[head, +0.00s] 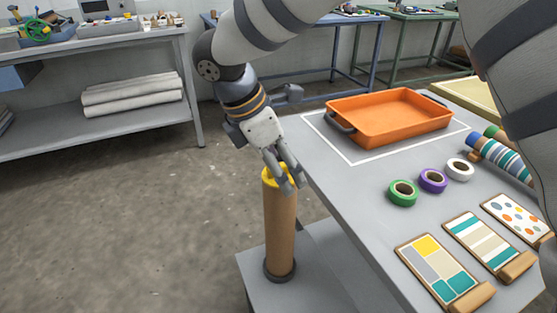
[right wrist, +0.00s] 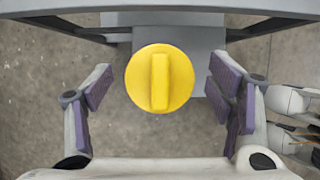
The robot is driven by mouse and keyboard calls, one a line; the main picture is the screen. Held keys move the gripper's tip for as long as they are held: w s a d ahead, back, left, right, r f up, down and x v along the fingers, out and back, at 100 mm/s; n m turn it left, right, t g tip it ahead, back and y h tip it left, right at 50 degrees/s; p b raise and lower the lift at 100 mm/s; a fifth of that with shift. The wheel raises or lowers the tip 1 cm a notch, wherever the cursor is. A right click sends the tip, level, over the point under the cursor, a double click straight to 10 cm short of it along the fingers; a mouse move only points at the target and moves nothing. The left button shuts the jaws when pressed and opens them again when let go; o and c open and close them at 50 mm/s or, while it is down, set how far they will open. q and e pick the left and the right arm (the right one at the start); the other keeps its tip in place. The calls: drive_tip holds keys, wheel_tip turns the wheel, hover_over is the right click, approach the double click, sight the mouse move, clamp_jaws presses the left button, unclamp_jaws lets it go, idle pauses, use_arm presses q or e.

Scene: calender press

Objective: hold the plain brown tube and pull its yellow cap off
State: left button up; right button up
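The plain brown tube (head: 280,225) stands upright in a dark round foot on a low grey platform. Its yellow cap (head: 270,178) is on the top end. In the right wrist view the cap (right wrist: 160,78) is seen from above, round with a raised ridge across it, and hides the tube. My right gripper (head: 284,180) is at the cap, pointing down. In its own wrist view the right gripper (right wrist: 161,92) is open, with purple pads either side of the cap and gaps between. I cannot make out my left gripper in the head view.
The grey table beside the tube holds an orange tray (head: 388,118), tape rolls (head: 403,193), patterned boards (head: 437,272) and striped tubes (head: 500,157). The grey platform (head: 325,265) is bare right of the tube. Open floor (head: 130,230) lies left. Pale jointed parts edge the wrist view, unclear.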

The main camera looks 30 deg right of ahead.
drive_tip(key=c, duration=0.9)
drive_tip(key=o, duration=1.2)
drive_tip(key=v, duration=1.2)
